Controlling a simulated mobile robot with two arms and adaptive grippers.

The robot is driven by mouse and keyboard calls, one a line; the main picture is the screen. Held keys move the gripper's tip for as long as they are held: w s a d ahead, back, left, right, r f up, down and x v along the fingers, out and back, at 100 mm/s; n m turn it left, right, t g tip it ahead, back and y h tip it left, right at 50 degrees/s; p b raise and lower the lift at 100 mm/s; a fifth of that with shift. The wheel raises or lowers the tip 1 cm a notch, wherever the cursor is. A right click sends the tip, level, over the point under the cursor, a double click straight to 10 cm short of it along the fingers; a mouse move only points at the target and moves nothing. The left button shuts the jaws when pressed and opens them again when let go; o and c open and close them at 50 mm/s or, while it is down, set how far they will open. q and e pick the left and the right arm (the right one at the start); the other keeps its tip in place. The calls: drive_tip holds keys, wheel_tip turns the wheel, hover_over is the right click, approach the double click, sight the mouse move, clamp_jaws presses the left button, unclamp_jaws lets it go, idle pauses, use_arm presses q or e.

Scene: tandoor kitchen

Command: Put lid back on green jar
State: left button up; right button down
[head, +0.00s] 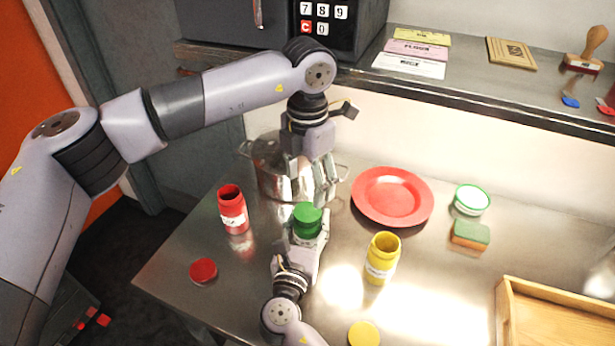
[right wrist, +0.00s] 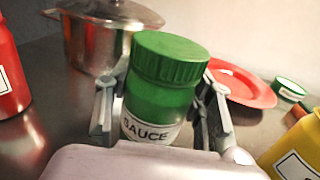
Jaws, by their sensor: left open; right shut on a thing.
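The green jar (right wrist: 155,105), with a white SAUCE label, stands upright between the fingers of my right gripper (right wrist: 160,115). The right gripper is shut on the jar's body. The ribbed green lid (head: 307,215) is on top of the jar; the right wrist view also shows this lid (right wrist: 171,57), with no clear gap below it. My left gripper (head: 325,190) is open and empty, pointing down, just above and behind the lid. Whether its fingertips touch the lid cannot be told. The jar's lower part is hidden by the right gripper in the head view.
An open red jar (head: 233,212) and red lid (head: 203,270) are left. An open yellow jar (head: 382,258) and yellow lid (head: 364,334) are right. A steel pot (head: 270,180) and red plate (head: 393,218) stand behind. A sponge (head: 470,235) and wooden tray (head: 550,306) are further right.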

sight(308, 211)
use_arm(q)
drive_tip(key=n, duration=0.5)
drive_tip(key=shift+r, duration=0.2)
drive_tip(key=shift+f, duration=4.05)
drive_tip(key=shift+c, duration=0.4)
